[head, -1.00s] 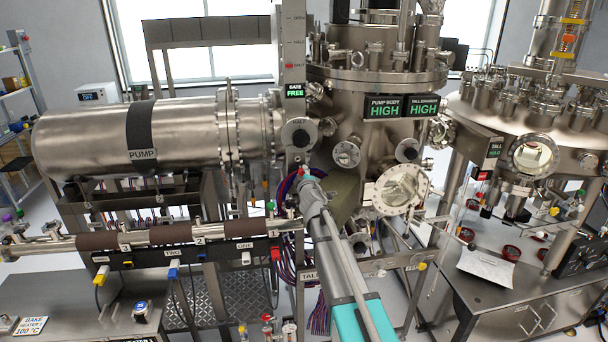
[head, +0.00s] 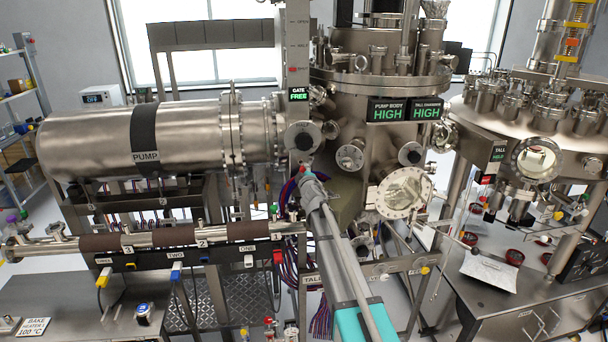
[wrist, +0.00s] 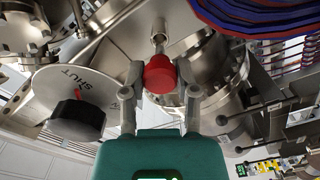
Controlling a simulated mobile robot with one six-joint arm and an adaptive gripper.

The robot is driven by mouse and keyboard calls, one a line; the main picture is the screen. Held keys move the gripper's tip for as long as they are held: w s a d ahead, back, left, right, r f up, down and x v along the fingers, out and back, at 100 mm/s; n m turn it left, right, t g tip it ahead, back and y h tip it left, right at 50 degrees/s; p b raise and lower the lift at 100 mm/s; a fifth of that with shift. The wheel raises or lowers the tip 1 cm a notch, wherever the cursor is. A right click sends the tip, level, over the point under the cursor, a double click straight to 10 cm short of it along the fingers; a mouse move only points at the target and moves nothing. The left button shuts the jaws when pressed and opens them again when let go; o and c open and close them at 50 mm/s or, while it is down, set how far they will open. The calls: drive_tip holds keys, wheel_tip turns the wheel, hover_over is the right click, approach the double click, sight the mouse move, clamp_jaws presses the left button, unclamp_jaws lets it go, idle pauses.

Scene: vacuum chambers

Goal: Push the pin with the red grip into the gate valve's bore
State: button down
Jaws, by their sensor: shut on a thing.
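The pin's red grip (wrist: 160,74) is between the two fingers of my gripper (wrist: 161,92) in the wrist view, and the gripper is shut on it. A bright metal shank or socket (wrist: 158,40) shows just beyond the grip, in line with it. I cannot tell where the pin ends and the bore begins, nor how deep it sits. In the head view my gripper (head: 308,176) is just below the gate valve's tall column (head: 298,45), which has a sign (head: 299,94) reading GATE FREE. The grip is mostly hidden there by the arm.
A round plate marked SHUT (wrist: 66,85) with a black knob (wrist: 76,119) is left of my gripper in the wrist view. Red and blue cables (wrist: 265,17) hang at upper right. The pump cylinder (head: 95,142) and a round viewport (head: 404,192) flank the arm.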

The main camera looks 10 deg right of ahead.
sight(302, 165)
drive_tip(key=shift+w, duration=2.1)
idle(3.6)
drive_tip(key=shift+c, duration=1.5)
unclamp_jaws()
drive_tip(key=shift+s, duration=0.1)
drive_tip(key=s, duration=0.6)
drive_tip(key=shift+s, duration=0.4)
